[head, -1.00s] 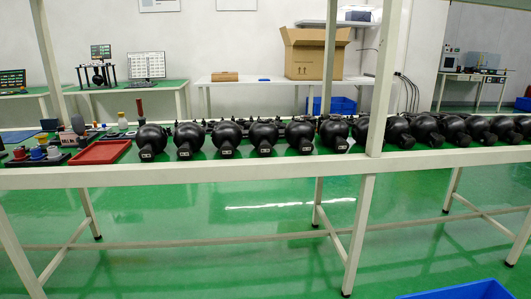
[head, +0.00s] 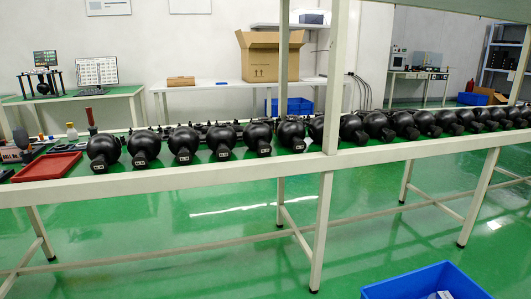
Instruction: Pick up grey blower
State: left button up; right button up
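I cannot clearly pick out a grey blower in the head view. A small grey item (head: 21,139) stands at the far left of the workbench (head: 110,189) among small tools, but it is too small to tell what it is. Neither of my grippers shows in the head view.
A long row of black ball-shaped gimbal cameras (head: 183,144) lines the bench. A red tray (head: 47,167) lies left of them. White posts (head: 335,80) and the bench's front rail stand before me. A blue bin (head: 425,283) is on the green floor at lower right.

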aim_at(21, 137)
jog(key=j+u, duration=0.1)
jog(key=u, duration=1.4)
jog(key=i+l, duration=0.05)
